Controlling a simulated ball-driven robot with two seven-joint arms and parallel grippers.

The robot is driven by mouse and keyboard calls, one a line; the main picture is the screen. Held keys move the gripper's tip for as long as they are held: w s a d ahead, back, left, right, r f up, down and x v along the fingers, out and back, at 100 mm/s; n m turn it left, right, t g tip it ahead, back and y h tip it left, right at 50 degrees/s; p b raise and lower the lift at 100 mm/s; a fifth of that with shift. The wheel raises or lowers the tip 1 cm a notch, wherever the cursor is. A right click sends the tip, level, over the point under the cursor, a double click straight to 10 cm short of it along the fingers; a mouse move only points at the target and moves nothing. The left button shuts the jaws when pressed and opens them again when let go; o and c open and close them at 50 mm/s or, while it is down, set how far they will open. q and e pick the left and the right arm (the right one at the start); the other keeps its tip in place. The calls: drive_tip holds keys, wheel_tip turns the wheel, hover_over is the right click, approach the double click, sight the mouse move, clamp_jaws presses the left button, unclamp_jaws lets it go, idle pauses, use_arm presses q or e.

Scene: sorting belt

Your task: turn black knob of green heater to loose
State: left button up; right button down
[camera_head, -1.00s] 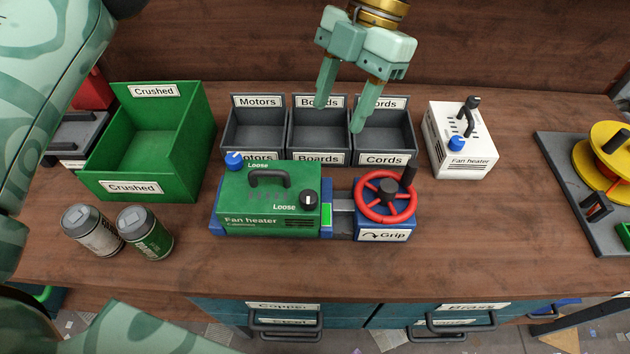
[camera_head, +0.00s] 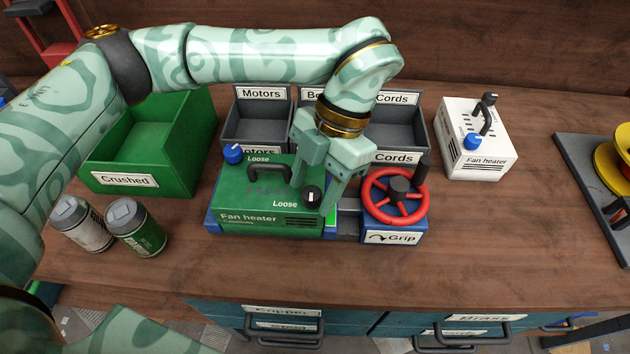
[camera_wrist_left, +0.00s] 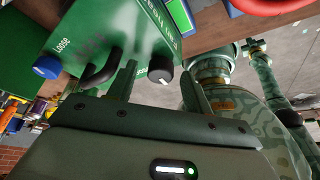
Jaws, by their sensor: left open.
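The green fan heater (camera_head: 250,215) sits in the blue vise with the red handwheel (camera_head: 372,205) at its right. Its black knob (camera_head: 311,196) is on the top near the front right corner, with "Loose" printed beside it. A blue knob (camera_head: 232,153) is at the back left corner, also marked "Loose". My left gripper (camera_head: 311,198) is open, pointing down over the heater's right end, its fingers either side of the black knob. In the left wrist view the black knob (camera_wrist_left: 160,68) shows between the fingers; I cannot tell whether they touch it. My right gripper is out of view.
A black carry handle (camera_head: 268,170) stands on the heater close to the fingers. Grey bins (camera_head: 262,122) and a green crate (camera_head: 125,183) stand behind. Two cans (camera_head: 136,228) are at left, a white fan heater (camera_head: 475,140) at right. The table front is clear.

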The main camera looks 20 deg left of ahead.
use_arm(q)
drive_tip(key=c, duration=1)
drive_tip(key=shift+r, duration=0.1)
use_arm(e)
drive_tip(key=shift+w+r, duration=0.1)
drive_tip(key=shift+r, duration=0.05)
